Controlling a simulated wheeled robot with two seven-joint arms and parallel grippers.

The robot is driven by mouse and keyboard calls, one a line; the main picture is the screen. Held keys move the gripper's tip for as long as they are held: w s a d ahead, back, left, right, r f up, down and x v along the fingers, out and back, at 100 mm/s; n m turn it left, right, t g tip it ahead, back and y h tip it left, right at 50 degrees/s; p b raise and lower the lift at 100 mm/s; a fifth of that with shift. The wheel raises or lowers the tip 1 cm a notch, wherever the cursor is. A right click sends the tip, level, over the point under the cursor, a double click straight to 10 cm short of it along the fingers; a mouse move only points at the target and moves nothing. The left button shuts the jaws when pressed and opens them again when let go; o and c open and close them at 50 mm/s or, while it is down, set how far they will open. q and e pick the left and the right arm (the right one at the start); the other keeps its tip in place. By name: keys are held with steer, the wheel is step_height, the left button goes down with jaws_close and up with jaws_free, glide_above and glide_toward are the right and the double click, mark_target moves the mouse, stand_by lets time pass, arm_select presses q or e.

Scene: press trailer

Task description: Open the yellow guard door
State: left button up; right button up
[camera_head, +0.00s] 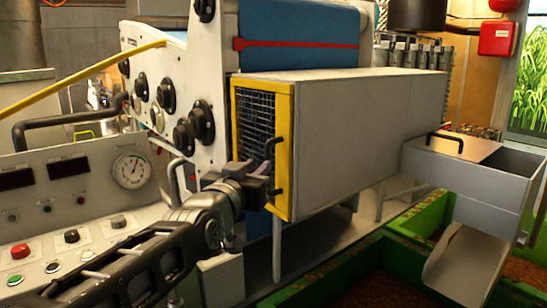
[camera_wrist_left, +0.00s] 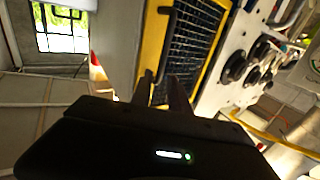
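The yellow guard door (camera_head: 284,200) is a yellow frame around dark wire mesh on the end of a long grey box housing. It looks closed against the housing. It also shows in the left wrist view (camera_wrist_left: 151,45). Its black bar handle (camera_head: 279,165) stands upright on the right side of the frame; the handle also shows in the left wrist view (camera_wrist_left: 163,45). My left gripper (camera_head: 260,173) is in front of the door near the handle's lower part. In the left wrist view its fingers (camera_wrist_left: 164,92) are apart, with the handle's near end between or just beyond them; contact cannot be told. My right gripper is out of view.
A control panel (camera_head: 72,180) with buttons and a gauge stands at left. White press side (camera_head: 150,70) with black knobs is beside the door. A grey bin (camera_head: 485,175) with a chute is at right. An orange-white cone (camera_wrist_left: 97,70) shows in the wrist view.

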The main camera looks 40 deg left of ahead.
mark_target(267, 157)
arm_select(q)
steer(key=p+x, duration=0.2)
steer(key=x, duration=0.4)
steer(key=shift+w+a+r, duration=0.1)
steer(key=shift+w+a, duration=0.05)
steer(key=shift+w, duration=0.05)
steer(key=shift+w+a, duration=0.15)
steer(key=shift+w, duration=0.5)
steer(key=shift+c, duration=0.5)
jaws_close()
